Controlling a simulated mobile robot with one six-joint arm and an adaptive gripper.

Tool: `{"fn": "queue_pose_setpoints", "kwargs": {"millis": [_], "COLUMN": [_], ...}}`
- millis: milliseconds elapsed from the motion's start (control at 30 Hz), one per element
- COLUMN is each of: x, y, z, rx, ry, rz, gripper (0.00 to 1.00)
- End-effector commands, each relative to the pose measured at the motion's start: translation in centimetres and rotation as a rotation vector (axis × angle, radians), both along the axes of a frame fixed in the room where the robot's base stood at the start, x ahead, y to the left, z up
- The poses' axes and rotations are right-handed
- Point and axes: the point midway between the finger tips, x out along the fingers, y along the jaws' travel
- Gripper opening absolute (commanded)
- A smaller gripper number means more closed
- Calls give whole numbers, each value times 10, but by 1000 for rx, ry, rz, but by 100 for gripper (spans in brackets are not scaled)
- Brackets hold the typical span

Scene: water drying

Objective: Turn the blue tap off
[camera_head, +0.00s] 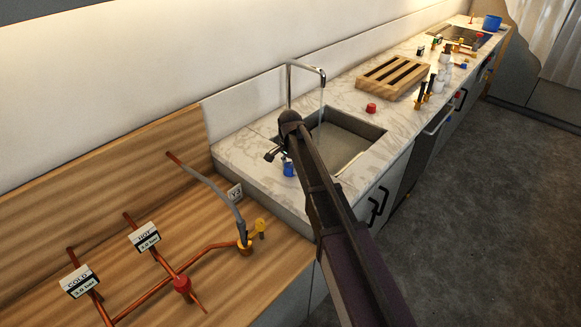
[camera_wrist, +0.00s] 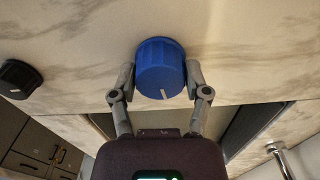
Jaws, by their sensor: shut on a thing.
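The blue tap knob (camera_wrist: 160,62) is a ribbed round knob on the marble counter. A small white mark shows near its lower edge in the wrist view. My gripper (camera_wrist: 161,76) is shut on it, one finger against each side. In the head view the blue knob (camera_head: 288,170) is partly hidden beside my gripper (camera_head: 281,157), at the sink's near left corner. The chrome spout (camera_head: 289,85) arches over the sink (camera_head: 373,139), and a pale stream of water (camera_head: 322,97) falls from its end. My arm hides part of the sink.
A black knob (camera_wrist: 18,78) sits on the counter left of the blue one in the wrist view. A red knob (camera_head: 371,108) and a slatted wooden rack (camera_head: 391,77) are beyond the sink.

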Motion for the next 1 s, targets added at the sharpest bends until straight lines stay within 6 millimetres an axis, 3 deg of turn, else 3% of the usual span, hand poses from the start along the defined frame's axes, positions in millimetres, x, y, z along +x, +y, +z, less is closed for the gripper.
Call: {"fn": "queue_pose_setpoints", "kwargs": {"millis": [1000], "x": [-2], "y": [-1], "z": [-1], "rx": [-1], "ry": [6], "rz": [937], "gripper": [14]}}
